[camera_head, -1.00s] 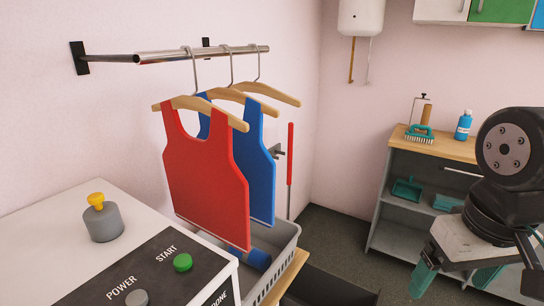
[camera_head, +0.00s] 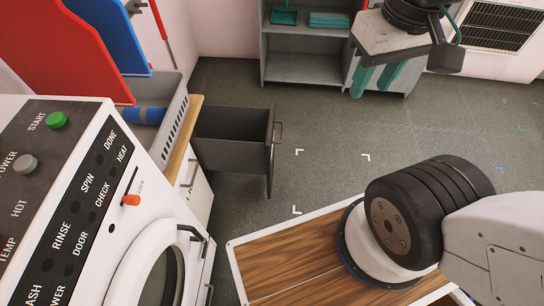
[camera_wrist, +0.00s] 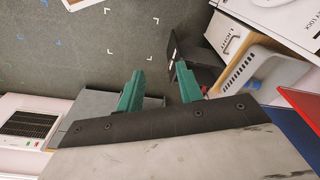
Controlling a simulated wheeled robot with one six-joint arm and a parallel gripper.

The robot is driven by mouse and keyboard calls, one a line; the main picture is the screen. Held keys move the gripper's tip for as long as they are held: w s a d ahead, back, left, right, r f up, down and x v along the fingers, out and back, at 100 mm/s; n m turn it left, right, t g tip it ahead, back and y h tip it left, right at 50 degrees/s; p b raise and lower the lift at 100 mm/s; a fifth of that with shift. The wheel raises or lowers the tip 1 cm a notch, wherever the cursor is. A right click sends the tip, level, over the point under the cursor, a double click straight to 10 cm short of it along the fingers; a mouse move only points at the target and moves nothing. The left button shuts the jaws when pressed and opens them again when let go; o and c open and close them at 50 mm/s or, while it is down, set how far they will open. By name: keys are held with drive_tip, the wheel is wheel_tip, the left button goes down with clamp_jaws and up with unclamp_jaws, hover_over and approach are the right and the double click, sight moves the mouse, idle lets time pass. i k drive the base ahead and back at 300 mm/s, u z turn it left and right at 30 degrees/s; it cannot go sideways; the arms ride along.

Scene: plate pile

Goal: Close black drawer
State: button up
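The black drawer (camera_head: 235,150) stands pulled out from a wood-topped cabinet beside the washing machine in the head view. Its inside shows dark and empty, and its front panel carries a small handle (camera_head: 279,132) facing right. In the wrist view the drawer (camera_wrist: 203,72) appears right of centre, partly hidden behind a finger. My gripper (camera_head: 375,85) has two teal fingers pointing down, spread apart with nothing between them. It is up and to the right of the drawer in the head view, apart from it. The fingers also show in the wrist view (camera_wrist: 160,72).
A grey shelf unit (camera_head: 305,68) stands at the back. Grey floor (camera_head: 330,120) is clear right of the drawer.

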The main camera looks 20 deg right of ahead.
sight(226, 138)
drive_tip(key=u, duration=0.1)
drive_tip(key=k, duration=0.5)
drive_tip(key=z, duration=1.45)
drive_tip(key=i, duration=2.5)
drive_tip(key=u, duration=3.2)
